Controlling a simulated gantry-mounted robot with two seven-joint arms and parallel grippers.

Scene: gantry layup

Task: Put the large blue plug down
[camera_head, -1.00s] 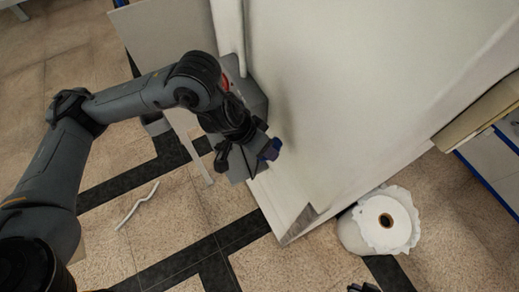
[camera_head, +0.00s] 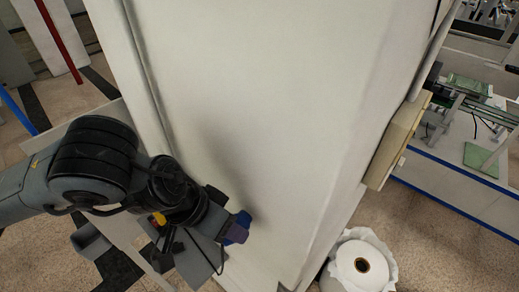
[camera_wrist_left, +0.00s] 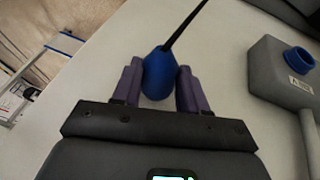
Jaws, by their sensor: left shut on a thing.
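The large blue plug (camera_wrist_left: 160,74) is a rounded blue body with a dark cord running up and to the right. My left gripper (camera_wrist_left: 158,84) is shut on it, with one purple finger on each side. In the head view, my left gripper (camera_head: 236,230) is at the lower left of a big white panel, and a dark blue shape shows at its tip. I cannot tell whether the plug touches the panel. My right gripper is out of view.
A grey box with a blue ring (camera_wrist_left: 297,58) and a small label stands to the right in the wrist view. The white panel (camera_head: 270,110) fills the middle of the head view. A white roll (camera_head: 361,265) stands on the floor at lower right; a workbench (camera_head: 450,190) is beyond.

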